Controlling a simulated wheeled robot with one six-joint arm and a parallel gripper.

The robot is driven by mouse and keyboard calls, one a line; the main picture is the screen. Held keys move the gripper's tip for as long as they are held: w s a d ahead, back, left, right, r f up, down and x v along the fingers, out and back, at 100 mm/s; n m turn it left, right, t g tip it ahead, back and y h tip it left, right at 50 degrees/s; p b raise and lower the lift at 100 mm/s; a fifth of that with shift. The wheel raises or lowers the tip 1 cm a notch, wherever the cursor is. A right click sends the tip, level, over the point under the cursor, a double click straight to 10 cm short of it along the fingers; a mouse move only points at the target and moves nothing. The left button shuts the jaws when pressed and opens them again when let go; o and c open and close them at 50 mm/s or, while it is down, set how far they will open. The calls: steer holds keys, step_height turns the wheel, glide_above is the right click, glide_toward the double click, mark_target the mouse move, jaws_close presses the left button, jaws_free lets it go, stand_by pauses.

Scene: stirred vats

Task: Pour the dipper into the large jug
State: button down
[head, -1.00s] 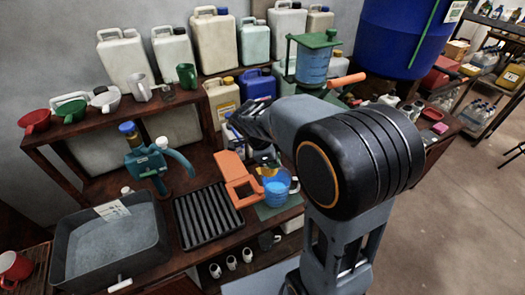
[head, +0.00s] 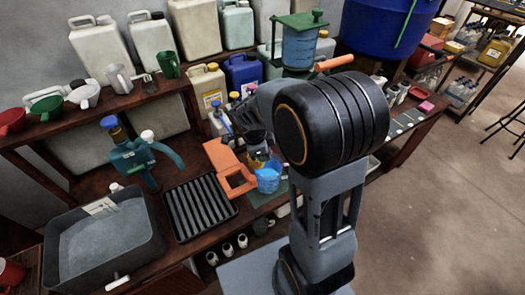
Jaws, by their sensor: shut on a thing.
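The large jug, a clear blue jug (head: 267,181), stands on a green mat at the front edge of the bench, beside an orange stand. Blue shows inside it. My gripper (head: 260,150) is just above and behind the jug, partly hidden by my own arm. It is shut on what looks like the dipper, of which only a small yellowish part (head: 261,157) shows above the jug's rim. The rest of the dipper is hidden, and I cannot tell its tilt or whether it touches the jug.
The orange stand (head: 226,168) is close left of the jug. A black ribbed rack (head: 200,207), a grey basin (head: 105,243) and a teal pump (head: 145,160) lie further left. Canisters (head: 243,75) stand behind. A blue-filled vessel with a green lid (head: 299,45) and a blue drum (head: 388,30) are at the back.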

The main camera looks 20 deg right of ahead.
steer(key=shift+d+r+y+p, duration=0.2)
steer(key=shift+d+y+p, duration=0.15)
steer(key=shift+y+p, duration=0.25)
steer(key=s+d+f+t+y+b, duration=0.1)
steer(key=d+f+y+b, duration=0.3)
steer(key=y, duration=0.6)
steer(key=d+f+t+y+b, duration=0.2)
steer(key=d+y, duration=0.4)
steer(key=y, duration=0.4)
steer(key=shift+s+d+f+t+b, duration=0.2)
steer(key=shift+s+f+t+b, duration=0.15)
steer(key=shift+f+b, duration=0.7)
stand_by(1.4)
steer(key=shift+f, duration=0.15)
stand_by(1.7)
